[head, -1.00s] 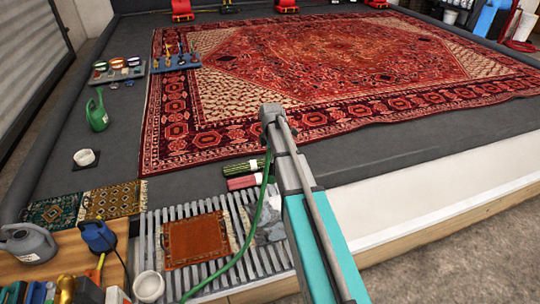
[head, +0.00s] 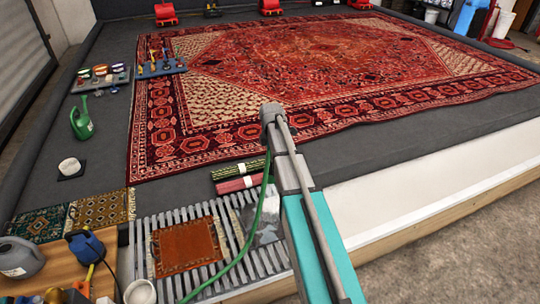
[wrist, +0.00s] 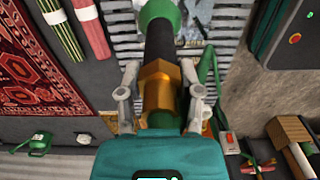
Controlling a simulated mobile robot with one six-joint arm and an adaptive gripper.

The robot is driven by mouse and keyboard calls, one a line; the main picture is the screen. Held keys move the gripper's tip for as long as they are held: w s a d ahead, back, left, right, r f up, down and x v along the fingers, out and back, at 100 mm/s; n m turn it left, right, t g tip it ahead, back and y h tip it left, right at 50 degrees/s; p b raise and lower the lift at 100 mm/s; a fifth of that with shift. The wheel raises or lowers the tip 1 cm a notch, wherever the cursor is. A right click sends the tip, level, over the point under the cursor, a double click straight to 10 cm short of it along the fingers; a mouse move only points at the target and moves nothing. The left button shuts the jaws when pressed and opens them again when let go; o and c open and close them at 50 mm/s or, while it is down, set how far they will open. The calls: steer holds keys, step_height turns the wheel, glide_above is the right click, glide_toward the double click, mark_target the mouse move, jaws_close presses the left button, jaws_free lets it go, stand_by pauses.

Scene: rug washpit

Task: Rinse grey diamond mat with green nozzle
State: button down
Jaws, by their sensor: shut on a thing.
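My gripper (wrist: 160,92) is shut on the green nozzle (wrist: 158,55), which has a green tip, a black body and a brass collar. In the head view the end of my arm hides the fingers and the nozzle. A green hose (head: 252,232) hangs from there down over the slatted grate. The grey diamond mat (head: 264,222) lies on the grate, right of an orange-brown mat, partly covered by the hose and my arm. In the wrist view, part of the grey mat (wrist: 190,22) shows beyond the nozzle, apart from it. I see no water.
An orange-brown mat (head: 187,246) lies on the slatted grate (head: 140,250). Two rolled rugs (head: 240,175) lie behind it. A large red rug (head: 300,80) covers much of the dark floor. A wooden bench (head: 55,276) with cans stands at lower left. A white pit wall (head: 440,195) runs at right.

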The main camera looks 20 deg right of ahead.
steer(key=d, duration=1.1)
steer(key=shift+d, duration=0.35)
stand_by(1.0)
stand_by(0.5)
steer(key=shift+d, duration=0.1)
